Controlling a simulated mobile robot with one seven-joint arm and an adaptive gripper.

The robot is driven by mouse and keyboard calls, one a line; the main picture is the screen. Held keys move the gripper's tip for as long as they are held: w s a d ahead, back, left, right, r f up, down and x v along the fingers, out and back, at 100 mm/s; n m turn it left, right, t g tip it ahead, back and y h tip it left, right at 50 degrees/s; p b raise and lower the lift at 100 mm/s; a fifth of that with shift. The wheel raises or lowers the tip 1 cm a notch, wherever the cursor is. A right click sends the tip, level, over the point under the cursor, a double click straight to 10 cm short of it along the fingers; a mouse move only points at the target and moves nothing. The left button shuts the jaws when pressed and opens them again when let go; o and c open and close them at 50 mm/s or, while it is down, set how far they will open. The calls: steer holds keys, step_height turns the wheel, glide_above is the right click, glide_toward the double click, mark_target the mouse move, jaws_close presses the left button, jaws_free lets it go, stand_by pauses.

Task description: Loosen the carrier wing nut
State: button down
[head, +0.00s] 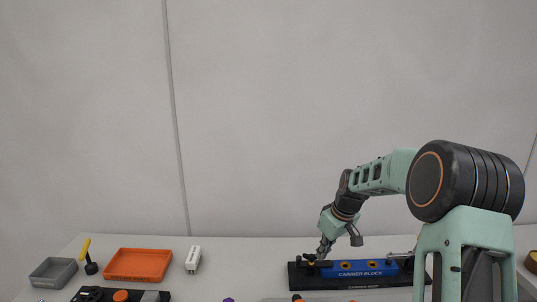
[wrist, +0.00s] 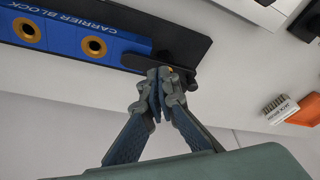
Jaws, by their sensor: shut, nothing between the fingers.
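The blue carrier block (head: 362,268), lettered CARRIER BLOCK, lies on a black bed (head: 350,284) at the lower right of the head view. It also shows in the wrist view (wrist: 66,36), with brass-ringed holes. A dark clamp piece (wrist: 136,62) lies over the block's end, with a small brass-coloured bit beside the fingertips. In the head view, dark clamp parts (head: 310,258) sit at the block's left end. The wing nut itself is hard to make out, partly hidden by my fingers. My gripper (wrist: 160,78) is shut and empty, its tips right at the clamp. Contact cannot be told.
An orange tray (head: 138,279), a grey tray (head: 42,283), a yellow-handled tool (head: 86,249) and a white block (head: 193,260) stand at the left. A black holder (head: 98,296) lies at the front edge. The table between the white block and the bed is clear.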

step_height(320, 180, up, 6)
steer(key=p, duration=0.3)
steer(key=shift+p, duration=0.35)
steer(key=v, duration=1.2)
